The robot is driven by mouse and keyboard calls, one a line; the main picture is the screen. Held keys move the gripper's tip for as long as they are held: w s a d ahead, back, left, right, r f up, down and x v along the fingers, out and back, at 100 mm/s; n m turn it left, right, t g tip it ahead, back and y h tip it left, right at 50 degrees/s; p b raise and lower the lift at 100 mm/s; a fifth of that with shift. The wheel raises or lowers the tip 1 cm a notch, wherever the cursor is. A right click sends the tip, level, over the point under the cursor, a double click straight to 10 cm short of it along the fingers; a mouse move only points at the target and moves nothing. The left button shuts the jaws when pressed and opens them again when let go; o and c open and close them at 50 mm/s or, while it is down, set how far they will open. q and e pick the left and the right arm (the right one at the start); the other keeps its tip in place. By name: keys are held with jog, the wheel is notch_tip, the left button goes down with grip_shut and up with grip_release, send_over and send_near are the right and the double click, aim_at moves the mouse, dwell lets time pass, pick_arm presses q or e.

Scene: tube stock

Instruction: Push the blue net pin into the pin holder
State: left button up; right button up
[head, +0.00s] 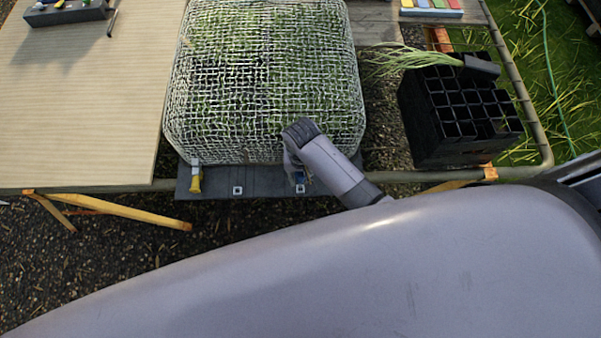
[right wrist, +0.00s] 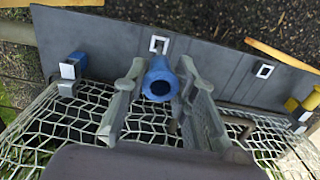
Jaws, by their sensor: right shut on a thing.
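The blue net pin (right wrist: 160,82) is between the two fingers of my right gripper (right wrist: 158,85), its round hollow end facing the wrist camera. In the head view my right gripper (head: 294,165) is at the front edge of the netted bed, with a little blue of the pin (head: 300,178) showing below it. The pin is close to a white-framed square holder (right wrist: 159,45) on the dark grey board (right wrist: 210,62); this holder also shows in the head view (head: 300,189). I cannot tell whether the pin touches it. My left gripper is out of view.
White netting (head: 265,80) covers green plants. A yellow pin (head: 195,181) stands at the board's left end, near an empty-looking square holder (head: 238,190). Another blue piece (right wrist: 75,64) shows in the wrist view. A black cell tray (head: 455,115) stands right.

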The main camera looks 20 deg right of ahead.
jog(key=shift+f, duration=0.95)
dwell(1.2)
jog(key=shift+f+b, duration=1.4)
jog(key=shift+f, duration=0.85)
jog(key=o, duration=1.1)
jog(key=shift+c, duration=0.2)
jog(key=shift+o, duration=0.3)
jog(key=o, duration=1)
jog(key=shift+c, duration=0.2)
jog(key=shift+r, duration=0.15)
jog(key=shift+r+p, duration=1.05)
jog(key=shift+p, duration=0.4)
